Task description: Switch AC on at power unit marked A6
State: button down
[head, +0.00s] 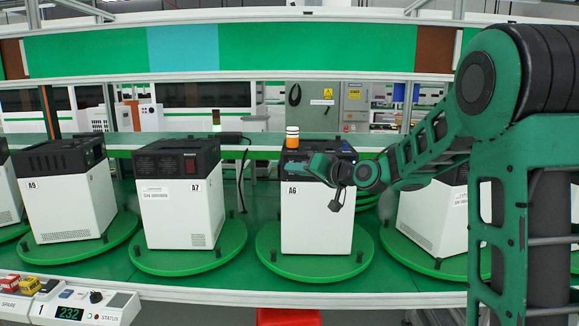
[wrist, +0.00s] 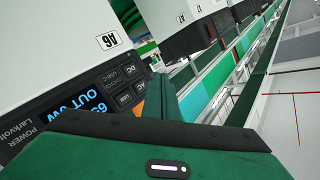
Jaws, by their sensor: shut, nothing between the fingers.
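The power unit marked A6 (head: 316,218) stands upright on a round green turntable (head: 272,260) in the head view, white below with a black top. The wrist view shows it turned (wrist: 60,40), with its A6 label, a lit blue display (wrist: 75,103) reading OUT and a wattage, and buttons marked DC, USB-C and AC. The AC button (wrist: 123,98) is close to my fingers. My gripper (head: 322,167) is shut and empty at the unit's upper part; it also shows in the wrist view (wrist: 160,95). Whether it touches the panel I cannot tell. My fingers partly hide the panel's edge.
Unit A7 (head: 180,215) and unit A9 (head: 68,200) stand on turntables to the left. Another white unit (head: 428,215) is to the right, partly behind my arm. An orange and white beacon (head: 292,137) shows above A6. A counter box (head: 75,310) reads 232.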

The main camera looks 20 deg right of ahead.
jog(key=shift+w+d, duration=0.25)
jog(key=shift+w, duration=0.5)
jog(key=shift+w+d, duration=0.25)
jog(key=shift+w, duration=0.5)
jog(key=shift+w, duration=0.1)
dwell(0.9)
jog(key=shift+w+d, duration=0.1)
jog(key=shift+w, duration=0.1)
jog(key=shift+w+d, duration=0.15)
jog(key=shift+w, duration=0.2)
dwell(0.7)
jog(key=shift+s, duration=0.1)
jog(key=shift+s+a, duration=0.25)
jog(key=shift+s, duration=0.4)
jog(key=s, duration=0.1)
jog(key=s+a, duration=0.1)
jog(key=s, duration=0.2)
jog(key=shift+s+a, duration=0.25)
jog(key=shift+s, duration=0.15)
